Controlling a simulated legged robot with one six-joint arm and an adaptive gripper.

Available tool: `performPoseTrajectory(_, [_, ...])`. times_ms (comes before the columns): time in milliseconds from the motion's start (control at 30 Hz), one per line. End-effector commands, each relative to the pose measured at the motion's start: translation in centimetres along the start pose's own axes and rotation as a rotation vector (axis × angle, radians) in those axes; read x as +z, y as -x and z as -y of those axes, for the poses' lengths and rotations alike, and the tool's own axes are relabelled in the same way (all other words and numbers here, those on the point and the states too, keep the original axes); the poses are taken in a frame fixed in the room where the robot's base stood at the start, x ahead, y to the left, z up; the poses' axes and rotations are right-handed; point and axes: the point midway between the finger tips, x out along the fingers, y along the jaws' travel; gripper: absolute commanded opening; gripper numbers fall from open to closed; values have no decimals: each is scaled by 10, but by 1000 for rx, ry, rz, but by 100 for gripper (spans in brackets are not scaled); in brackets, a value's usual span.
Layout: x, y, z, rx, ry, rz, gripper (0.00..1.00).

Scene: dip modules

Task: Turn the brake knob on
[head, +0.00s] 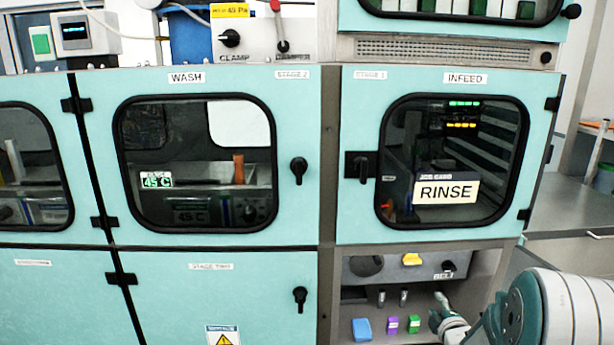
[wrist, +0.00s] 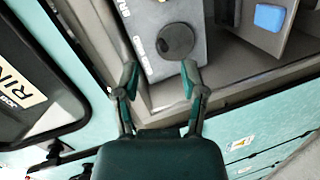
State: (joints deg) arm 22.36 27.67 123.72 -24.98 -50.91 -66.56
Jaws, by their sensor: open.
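A grey control panel sits under the INFEED door. In the head view it carries a large dark round knob (head: 363,265), a yellow knob (head: 411,259) and a small black knob (head: 448,265) with a small label by it. The wrist view shows a dark round knob (wrist: 175,40) on this panel, with small lettering beside it; I cannot tell for certain which knob the lettering names as brake. My gripper (wrist: 158,80) is open and empty, its fingertips apart in front of the panel, short of that knob. In the head view my gripper (head: 440,306) is at the lower right.
Below the panel is an open recess with a blue block (head: 362,329), a purple block (head: 392,325) and a green block (head: 414,324). The blue block also shows in the wrist view (wrist: 268,17). The INFEED door with its RINSE card (head: 446,191) is shut above.

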Motion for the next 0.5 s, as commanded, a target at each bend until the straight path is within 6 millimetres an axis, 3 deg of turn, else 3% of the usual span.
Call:
performPoseTrajectory(33, [-8,6,-13,-16,-33,16,54])
performPoseTrajectory(200, [-33,37,-40,-111,-201,100,54])
performPoseTrajectory(500, [-76,117,-66,-261,-534,266,54])
